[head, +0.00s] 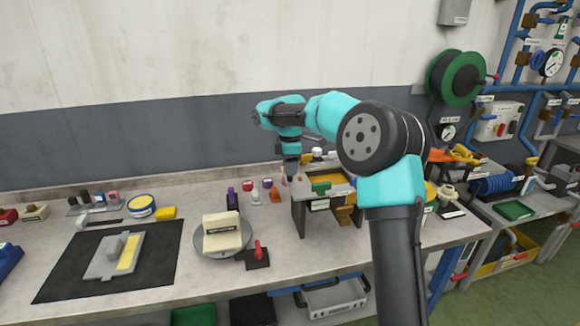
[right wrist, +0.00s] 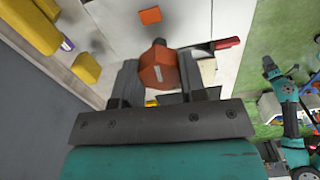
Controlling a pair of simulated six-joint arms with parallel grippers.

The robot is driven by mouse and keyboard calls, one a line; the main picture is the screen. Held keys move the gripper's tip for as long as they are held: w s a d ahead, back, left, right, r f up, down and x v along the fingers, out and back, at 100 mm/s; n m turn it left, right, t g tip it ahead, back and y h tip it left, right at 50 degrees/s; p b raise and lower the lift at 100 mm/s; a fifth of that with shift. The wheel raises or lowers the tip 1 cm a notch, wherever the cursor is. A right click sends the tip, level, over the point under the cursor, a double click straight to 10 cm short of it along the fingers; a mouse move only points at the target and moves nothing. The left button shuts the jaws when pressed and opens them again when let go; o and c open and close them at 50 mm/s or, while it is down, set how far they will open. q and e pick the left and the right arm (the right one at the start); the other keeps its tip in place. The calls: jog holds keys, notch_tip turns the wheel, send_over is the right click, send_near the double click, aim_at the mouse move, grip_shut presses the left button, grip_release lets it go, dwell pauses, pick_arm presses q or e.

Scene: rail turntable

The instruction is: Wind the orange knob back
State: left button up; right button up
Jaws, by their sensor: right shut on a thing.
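The orange knob (right wrist: 158,68) sits between the two fingers of my right gripper (right wrist: 160,78) in the right wrist view. The fingers are shut on its sides. In the head view my right gripper (head: 291,174) points down at the back of the bench, left of a small grey stand; the knob cannot be made out there. A teal arm at the right of the right wrist view seems to be my left one. Its dark end (right wrist: 270,64) is too small to tell open from shut. My left gripper does not show in the head view.
A round grey turntable (head: 194,241) bears a cream block (head: 222,231). A red-handled lever (head: 258,251) stands beside it. The grey stand (head: 299,218) with green and yellow parts is close to my right gripper. A black mat (head: 60,283) lies at the left.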

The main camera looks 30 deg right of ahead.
jog(key=shift+n, duration=0.3)
jog(key=o, duration=0.9)
jog(key=shift+r, duration=0.1)
notch_tip(320, 180, up, 17)
jog(key=shift+r, duration=0.15)
dwell(0.4)
dwell(0.4)
